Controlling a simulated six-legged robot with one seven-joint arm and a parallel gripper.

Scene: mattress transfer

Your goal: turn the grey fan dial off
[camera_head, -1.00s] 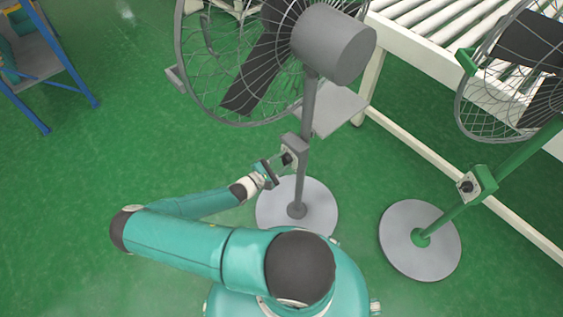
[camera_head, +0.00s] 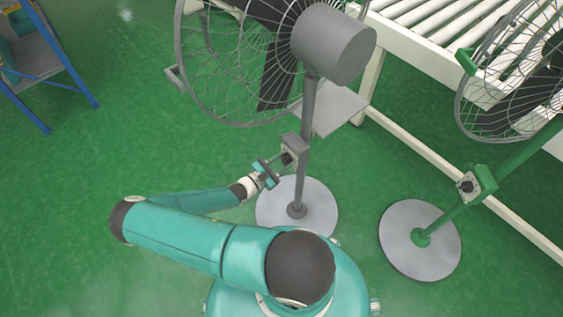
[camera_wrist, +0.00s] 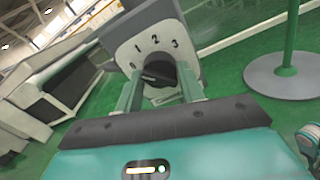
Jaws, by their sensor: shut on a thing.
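The grey fan (camera_head: 333,45) stands upright on a pole with a round pale base. Its control box (camera_head: 296,146) is on the pole, with a dark dial (camera_head: 287,158) on its left face. In the wrist view the box's white plate (camera_wrist: 133,58) carries the numbers 0 to 3 in an arc around the dark dial knob (camera_wrist: 158,72). My gripper (camera_head: 279,165) is at the dial, with its two fingers on either side of the knob, shut on it. The fingers (camera_wrist: 158,84) partly hide the knob, and I cannot tell its exact setting.
A green fan (camera_head: 480,182) with its own dial box stands to the right. A white roller conveyor (camera_head: 430,60) runs behind both fans. A blue-framed shelf (camera_head: 50,80) is at the far left. The green floor left of the grey fan is clear.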

